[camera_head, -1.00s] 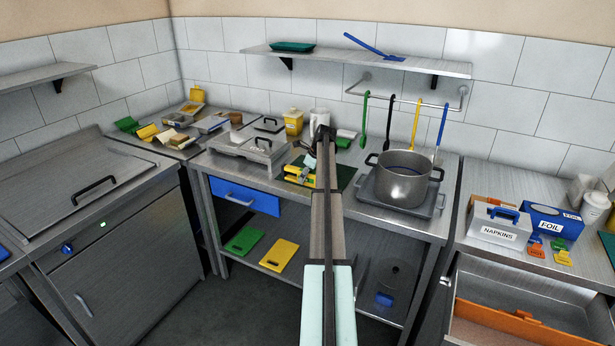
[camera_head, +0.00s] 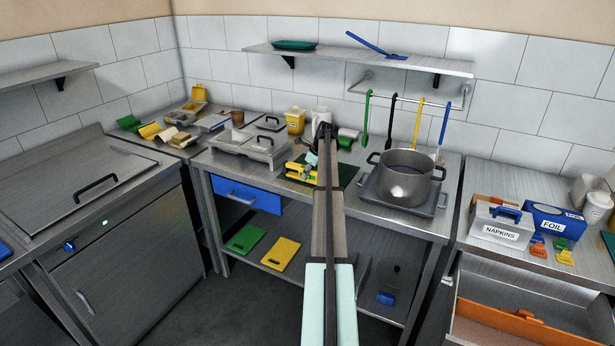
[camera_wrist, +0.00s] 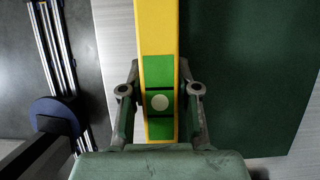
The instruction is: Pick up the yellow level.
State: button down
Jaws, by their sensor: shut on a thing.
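The yellow level (camera_wrist: 157,30) runs up the middle of the wrist view. Its near end has green panels and a pale round spot. My gripper (camera_wrist: 160,88) is shut on this end, with one finger on each side. In the head view the level (camera_head: 303,178) is small and partly hidden by my gripper (camera_head: 311,160) and arm. It is at the left edge of a dark green board. I cannot tell whether it touches the board.
The dark green board (camera_wrist: 250,70) fills the right of the wrist view. In the head view, a lidded metal tray (camera_head: 250,147) stands left of the level and a steel pot (camera_head: 406,180) stands right. A yellow container (camera_head: 295,120) is behind.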

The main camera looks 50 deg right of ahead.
notch_tip(320, 180, up, 19)
jog(key=b, duration=0.4)
dwell(0.4)
